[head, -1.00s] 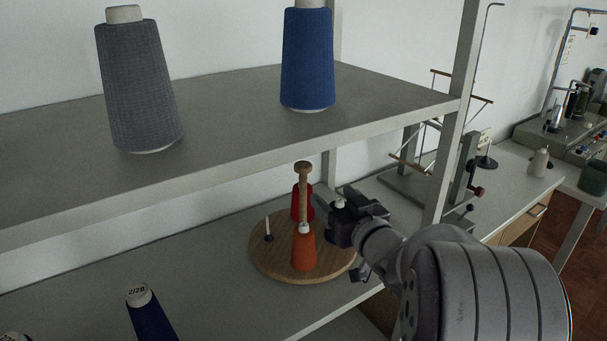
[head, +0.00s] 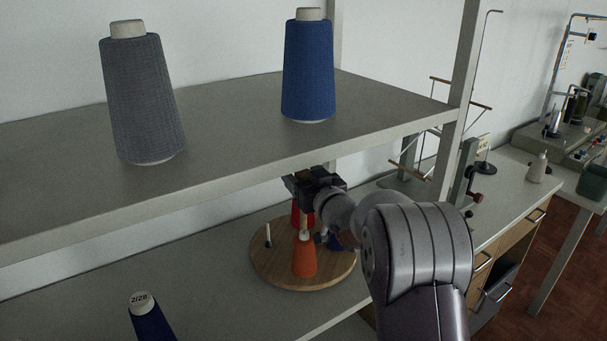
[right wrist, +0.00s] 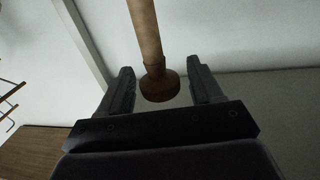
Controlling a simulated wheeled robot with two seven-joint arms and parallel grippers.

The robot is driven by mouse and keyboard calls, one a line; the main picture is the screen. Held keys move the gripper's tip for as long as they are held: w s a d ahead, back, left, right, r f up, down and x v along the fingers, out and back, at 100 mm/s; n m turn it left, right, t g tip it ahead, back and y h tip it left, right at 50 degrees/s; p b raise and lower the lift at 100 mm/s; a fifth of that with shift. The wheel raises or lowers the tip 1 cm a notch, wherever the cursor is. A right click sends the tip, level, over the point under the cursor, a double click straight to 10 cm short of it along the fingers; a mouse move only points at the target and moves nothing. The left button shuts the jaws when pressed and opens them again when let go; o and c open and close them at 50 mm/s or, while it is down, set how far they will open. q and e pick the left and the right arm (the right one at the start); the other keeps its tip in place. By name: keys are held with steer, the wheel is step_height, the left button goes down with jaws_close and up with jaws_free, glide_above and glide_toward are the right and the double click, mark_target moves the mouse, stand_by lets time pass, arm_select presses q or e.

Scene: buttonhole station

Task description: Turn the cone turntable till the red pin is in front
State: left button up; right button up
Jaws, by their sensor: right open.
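The round wooden turntable (head: 275,275) stands on the lower shelf. An orange cone (head: 304,260) is at its front and a red cone (head: 296,216) behind. A pale pin (head: 268,235) with a dark base stands at its left. Something dark blue (head: 333,242) shows at its right, partly hidden by my arm. I cannot make out a red pin. My right gripper (head: 306,184) is at the top of the turntable's wooden post. In the right wrist view the post's round knob (right wrist: 160,86) lies between the open fingers (right wrist: 160,74), with gaps on both sides. My left gripper is out of view.
The upper shelf (head: 230,135) overhangs close to my right gripper and holds a grey cone (head: 145,100) and a blue cone (head: 308,70). A dark blue cone (head: 150,322) stands at front left.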

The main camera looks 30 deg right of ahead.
jaws_close()
steer(key=n+y+p, duration=0.2)
steer(key=y+p, duration=0.1)
steer(key=y, duration=0.1)
steer(key=shift+d+r+n+p, duration=0.1)
steer(key=shift+n+p, duration=0.2)
steer(key=shift+n+g+y+p, duration=0.5)
steer(key=shift+n+y+p, duration=0.35)
steer(key=shift+y, duration=0.45)
steer(key=shift+n+g+y+p, duration=0.5)
steer(key=shift+n+y+p, duration=0.3)
steer(key=shift+y, duration=0.5)
steer(key=shift+n+y, duration=0.35)
steer(key=shift+y, duration=0.05)
jaws_free()
